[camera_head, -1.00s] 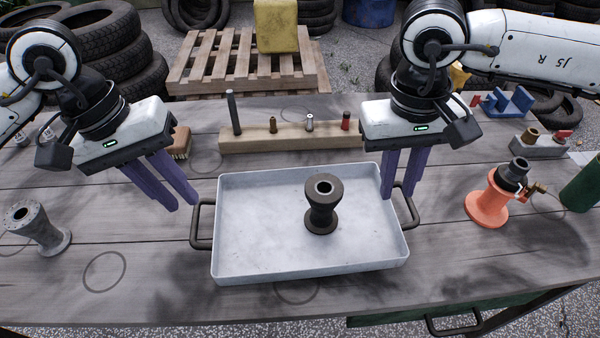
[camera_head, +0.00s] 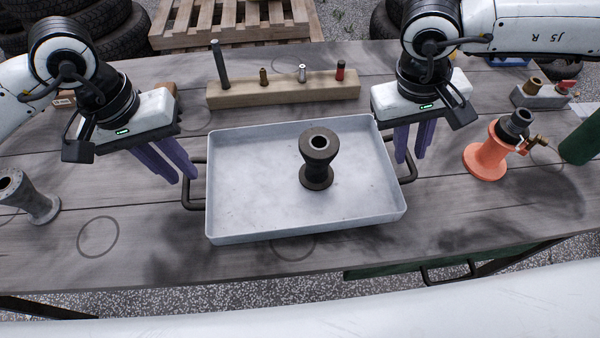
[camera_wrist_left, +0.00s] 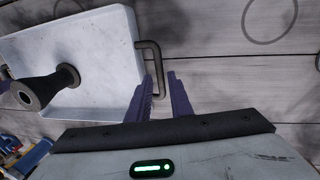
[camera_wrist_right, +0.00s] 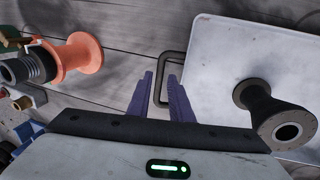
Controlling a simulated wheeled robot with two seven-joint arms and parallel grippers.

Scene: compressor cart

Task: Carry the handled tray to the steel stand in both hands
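The handled tray (camera_head: 240,225) is shallow and pale grey, with a dark handle at each end. It lies on the wooden workbench with a dark flanged spool (camera_head: 318,172) standing in it. My left gripper (camera_head: 180,180) is open, fingers pointing down by the left handle (camera_head: 190,201). In the left wrist view the handle (camera_wrist_left: 157,60) shows between the fingertips; no grip is visible. My right gripper (camera_head: 410,162) is open at the right handle (camera_head: 413,173). The right wrist view shows that handle (camera_wrist_right: 160,85) between or just beyond the fingertips. I see no steel stand.
A wooden block with upright pins (camera_head: 285,90) lies behind the tray. An orange flanged part (camera_head: 485,158) with a dark fitting stands to the right, near a green cylinder (camera_head: 582,145). A grey spool (camera_head: 35,198) stands at the left. The bench's front edge is clear.

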